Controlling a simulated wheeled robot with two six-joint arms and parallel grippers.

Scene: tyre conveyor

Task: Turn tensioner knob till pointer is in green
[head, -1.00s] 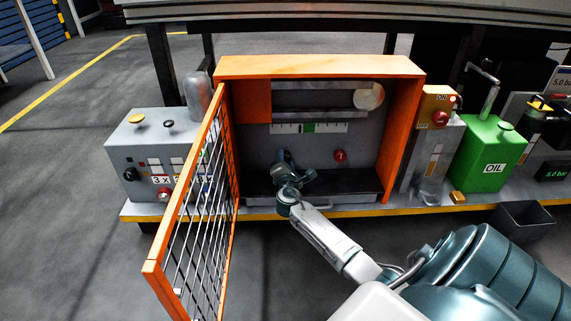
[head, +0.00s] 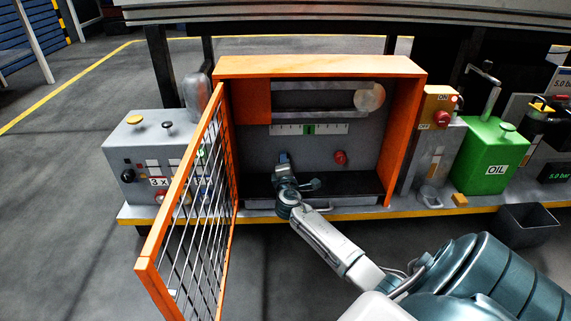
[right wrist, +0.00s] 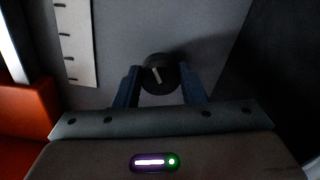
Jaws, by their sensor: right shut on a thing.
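The dark round tensioner knob (right wrist: 158,68) with a pale line on its face sits between the two blue fingers of my right gripper (right wrist: 160,88) in the right wrist view. The fingers are shut on it. In the head view my right gripper (head: 283,158) reaches into the orange guard box, below the scale, and hides the knob. The white scale (head: 337,129) has a green band (head: 308,129) near its middle. A thin dark mark seems to show at the green band; I cannot tell surely whether it is the pointer. Part of the scale also shows in the right wrist view (right wrist: 75,45). My left gripper is out of view.
The orange guard box (head: 320,66) is open, its mesh door (head: 190,200) swung out left. A red button (head: 340,157) is on the back panel, right of my gripper. A grey control box (head: 135,145) stands left, a green oil can (head: 484,160) right.

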